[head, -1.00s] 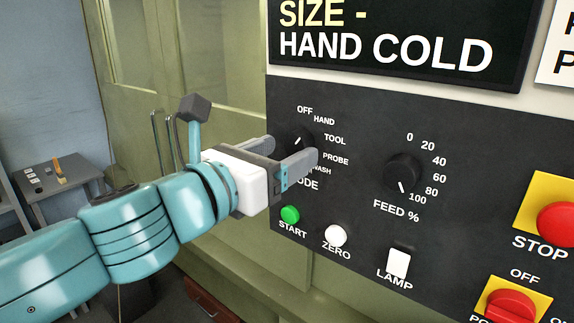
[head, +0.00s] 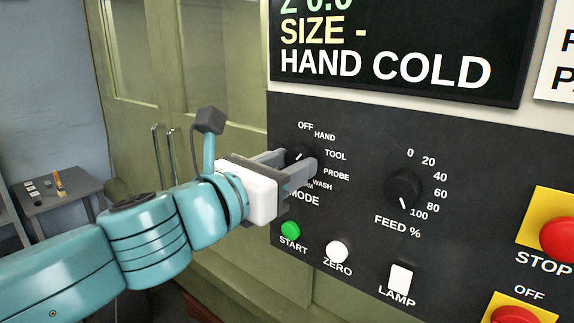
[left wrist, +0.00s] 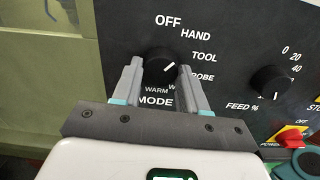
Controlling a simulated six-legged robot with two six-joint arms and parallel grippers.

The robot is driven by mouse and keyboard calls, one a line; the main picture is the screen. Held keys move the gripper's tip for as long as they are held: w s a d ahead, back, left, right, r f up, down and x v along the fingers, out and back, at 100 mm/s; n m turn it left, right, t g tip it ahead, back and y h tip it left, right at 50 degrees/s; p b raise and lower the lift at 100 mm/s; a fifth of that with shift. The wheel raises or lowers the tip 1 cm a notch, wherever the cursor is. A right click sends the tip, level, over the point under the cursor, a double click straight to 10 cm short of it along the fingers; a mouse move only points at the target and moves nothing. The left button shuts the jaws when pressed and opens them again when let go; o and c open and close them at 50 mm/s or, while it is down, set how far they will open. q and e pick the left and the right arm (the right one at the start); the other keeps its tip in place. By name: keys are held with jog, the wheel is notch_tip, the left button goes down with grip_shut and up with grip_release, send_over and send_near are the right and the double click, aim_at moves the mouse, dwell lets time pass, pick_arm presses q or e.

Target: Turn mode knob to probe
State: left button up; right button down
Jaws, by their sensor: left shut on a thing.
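The black mode knob (head: 297,154) is on the dark control panel, ringed by the labels OFF, HAND, TOOL, PROBE, WASH and WARM. In the left wrist view the knob (left wrist: 158,59) lies between my fingertips. Its white line slants up to the right, roughly toward the HAND and TOOL side; the exact setting is hard to tell. The PROBE label (head: 336,174) is right of the knob. My left gripper (head: 293,165) is shut on the knob, one finger on each side, and partly hides it. My right gripper is not in view.
The feed knob (head: 403,188) is to the right, its line near 100. Below are the green START button (head: 291,230), white ZERO button (head: 337,252), LAMP switch (head: 400,278) and red STOP button (head: 560,238). The display (head: 395,45) above reads HAND COLD.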

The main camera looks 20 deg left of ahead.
pick_arm(q)
jog(key=m, duration=0.3)
jog(key=shift+m, duration=0.4)
jog(key=m, duration=0.3)
jog(key=shift+m+p, duration=0.3)
jog(key=shift+p, duration=0.1)
jog(key=m, duration=0.6)
jog(key=shift+a, duration=0.1)
jog(key=shift+r+m, duration=0.1)
jog(key=shift+m, duration=0.2)
jog(key=o, duration=1.1)
jog(key=shift+w, duration=0.1)
jog(key=shift+c, duration=0.2)
jog(key=shift+w, duration=0.15)
